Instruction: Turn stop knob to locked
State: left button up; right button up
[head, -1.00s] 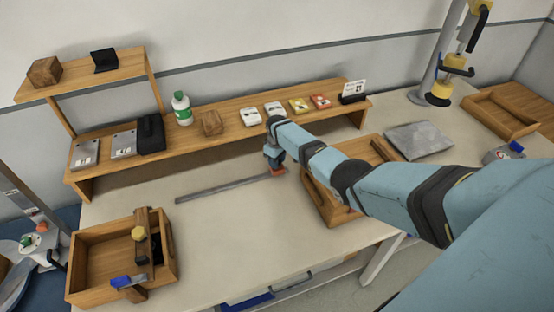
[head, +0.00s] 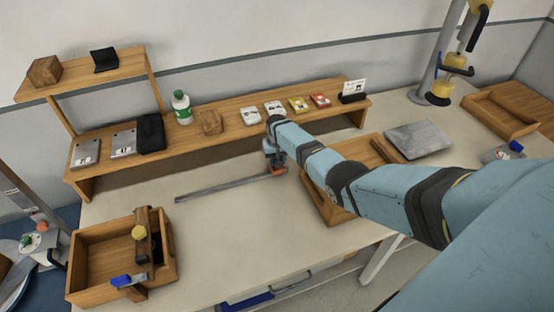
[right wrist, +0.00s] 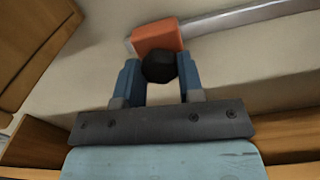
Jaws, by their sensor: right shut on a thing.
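A long grey rail (head: 230,186) lies on the table in the head view, with an orange stop block (head: 279,172) at its right end. The right wrist view shows the orange block (right wrist: 156,38), the rail (right wrist: 240,18) and a black faceted knob (right wrist: 160,67) on the block's near side. My right gripper (head: 273,163) is at the block; in the wrist view its blue fingers (right wrist: 159,72) are shut on the knob, one on each side. No lock marking is readable. My left gripper is not in view.
A wooden bin (head: 90,262) stands at the front left and a wooden tray (head: 328,207) lies close under my right arm. A wooden shelf (head: 230,128) with cards, a bottle (head: 181,108) and blocks runs behind. The table left of the rail is clear.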

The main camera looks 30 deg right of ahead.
dwell(0.5)
jog(key=o, duration=0.9)
jog(key=shift+o, duration=0.2)
jog(key=shift+r, duration=0.1)
notch_tip(320, 180, up, 14)
jog(key=shift+b, duration=0.45)
jog(key=shift+f, duration=0.2)
